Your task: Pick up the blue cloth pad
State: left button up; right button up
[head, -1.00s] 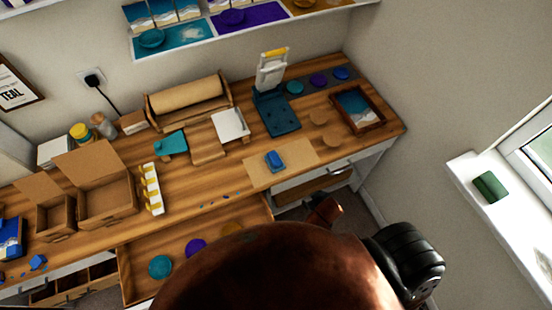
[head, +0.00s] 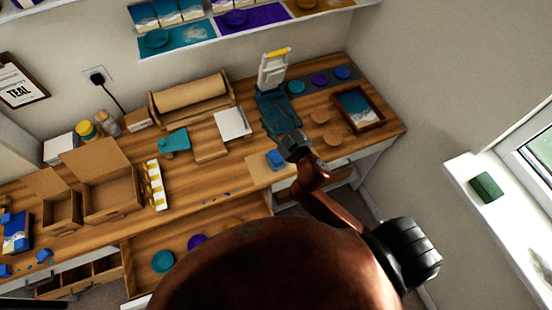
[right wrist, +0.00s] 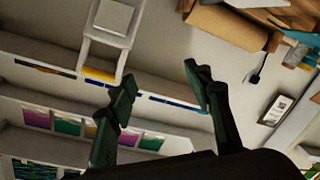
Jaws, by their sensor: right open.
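The blue cloth pad (head: 275,159) lies on a tan mat (head: 257,174) near the front edge of the wooden bench. My right gripper (head: 288,137) is above the bench, just right of and beyond the pad in the head view, and covers part of the mat. In the right wrist view my right gripper (right wrist: 160,85) has its two fingers spread apart with nothing between them. The pad does not show in that view. My left gripper is not in view.
A teal press with a raised white lid (head: 273,70) stands behind my right gripper. A framed picture (head: 358,108) and coasters lie to the right. A white square (head: 233,123) lies to the left. An open drawer (head: 190,232) juts out in front.

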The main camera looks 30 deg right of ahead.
jog(key=w+a+r+n+y, duration=0.1)
jog(key=a+r+n+y, duration=0.85)
jog(key=a, duration=0.45)
jog(key=s+a+n+g+y, duration=0.5)
jog(key=a+n+g+y, duration=0.15)
jog(key=a+n, duration=0.5)
jog(key=n+g+h, duration=0.7)
jog(key=g+h, duration=0.4)
jog(key=h, duration=0.6)
send_over(276, 156)
jog(key=f, duration=2.1)
jog(key=shift+s+f, duration=0.25)
jog(key=shift+s, duration=0.1)
jog(key=shift+d+f, duration=0.1)
jog(key=shift+f, duration=0.85)
jog(key=shift+w+f+p, duration=0.2)
jog(key=shift+f, duration=1.2)
jog(key=shift+w+f+p, duration=0.15)
jog(key=shift+w+f, duration=0.05)
jog(key=shift+f, duration=1.15)
